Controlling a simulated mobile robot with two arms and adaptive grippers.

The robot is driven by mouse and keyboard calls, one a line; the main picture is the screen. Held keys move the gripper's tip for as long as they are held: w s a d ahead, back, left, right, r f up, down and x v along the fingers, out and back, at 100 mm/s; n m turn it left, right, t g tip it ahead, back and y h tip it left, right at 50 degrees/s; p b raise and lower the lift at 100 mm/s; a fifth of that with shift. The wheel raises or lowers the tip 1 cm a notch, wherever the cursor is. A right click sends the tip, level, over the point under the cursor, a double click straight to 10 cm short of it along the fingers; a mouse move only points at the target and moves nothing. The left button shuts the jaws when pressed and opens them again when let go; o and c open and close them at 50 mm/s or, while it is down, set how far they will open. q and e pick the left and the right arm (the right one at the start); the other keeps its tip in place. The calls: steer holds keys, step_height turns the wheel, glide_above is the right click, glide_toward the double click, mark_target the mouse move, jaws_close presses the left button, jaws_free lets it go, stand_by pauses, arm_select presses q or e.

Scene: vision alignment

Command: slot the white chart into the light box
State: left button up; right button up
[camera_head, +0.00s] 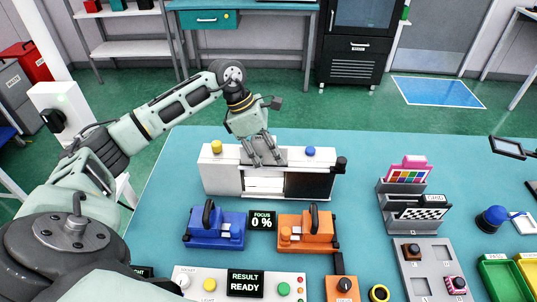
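The light box (222,175) is a wide white box at the back of the teal table, with a yellow knob and a blue knob on top. Its front has a bright white opening (264,184) beside a dark panel. My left gripper (264,162) points down over the middle of its top, fingertips at a grey part there. The fingers look slightly apart; whether they hold anything is unclear. I cannot tell whether the white area in the opening is the white chart or the lit inside. My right gripper is out of view.
A grey rack (396,203) at right holds a colour chart (405,175) and a checkered chart (420,213). A blue device (207,236) and an orange device (311,240) stand before the box, with a "FOCUS 0%" display (262,221) between them. A control panel (190,272) reads "RESULT READY".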

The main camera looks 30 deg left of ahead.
mark_target(259, 137)
arm_select(q)
steer(key=o, duration=0.6)
steer(key=shift+f, duration=0.1)
steer(key=v, duration=1.2)
steer(key=shift+f, duration=0.1)
